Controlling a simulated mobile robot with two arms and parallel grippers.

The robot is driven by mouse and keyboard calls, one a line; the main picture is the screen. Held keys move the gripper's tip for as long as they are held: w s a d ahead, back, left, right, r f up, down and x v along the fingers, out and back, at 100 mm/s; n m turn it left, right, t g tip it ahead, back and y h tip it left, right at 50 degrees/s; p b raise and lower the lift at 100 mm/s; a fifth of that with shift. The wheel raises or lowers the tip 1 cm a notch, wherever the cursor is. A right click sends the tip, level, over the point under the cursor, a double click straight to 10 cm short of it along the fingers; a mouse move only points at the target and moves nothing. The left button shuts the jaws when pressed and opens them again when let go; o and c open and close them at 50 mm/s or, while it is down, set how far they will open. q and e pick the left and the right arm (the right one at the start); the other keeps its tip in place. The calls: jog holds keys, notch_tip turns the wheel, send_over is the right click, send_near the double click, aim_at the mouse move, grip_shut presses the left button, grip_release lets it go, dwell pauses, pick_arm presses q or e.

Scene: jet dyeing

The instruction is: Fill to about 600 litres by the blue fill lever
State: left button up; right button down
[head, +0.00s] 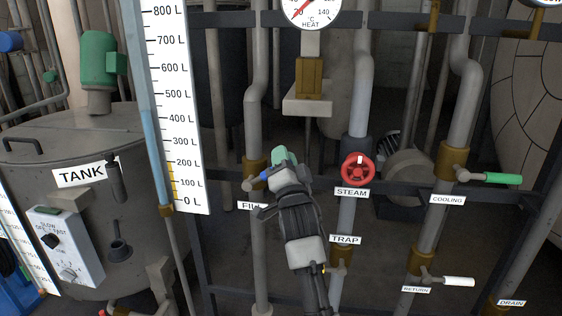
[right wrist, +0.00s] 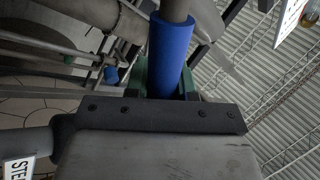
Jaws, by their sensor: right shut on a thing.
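The blue fill lever (head: 264,174) is on the brass valve of the fill pipe, with the partly hidden FILL label (head: 249,206) below it. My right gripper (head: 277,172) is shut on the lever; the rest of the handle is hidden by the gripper. In the right wrist view the blue handle (right wrist: 173,52) passes between the green-sided fingers. The lever points right and slightly up in the head view. The level scale (head: 181,95) shows marks from 0 L to 800 L beside a bluish sight tube (head: 150,120); I cannot tell a clear liquid line. My left gripper is out of view.
The red STEAM wheel (head: 358,169) is close to the right of my gripper, above the TRAP label (head: 345,239). The green COOLING lever (head: 503,179) and white RETURN lever (head: 458,281) are farther right. The tank (head: 75,140) stands at left.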

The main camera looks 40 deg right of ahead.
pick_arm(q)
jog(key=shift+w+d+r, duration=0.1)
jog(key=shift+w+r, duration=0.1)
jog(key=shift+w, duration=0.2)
pick_arm(e)
jog(key=c, duration=1.2)
grip_release()
jog(key=shift+d, duration=0.1)
jog(key=shift+s+f, duration=0.1)
jog(key=shift+s+a+f, duration=0.25)
jog(key=shift+s, duration=0.05)
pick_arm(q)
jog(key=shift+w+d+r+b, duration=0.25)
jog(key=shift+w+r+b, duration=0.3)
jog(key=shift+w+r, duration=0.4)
pick_arm(e)
jog(key=v, duration=0.9)
jog(key=shift+s+a+f, duration=0.15)
jog(key=shift+s+a, duration=0.05)
jog(key=shift+s, duration=0.1)
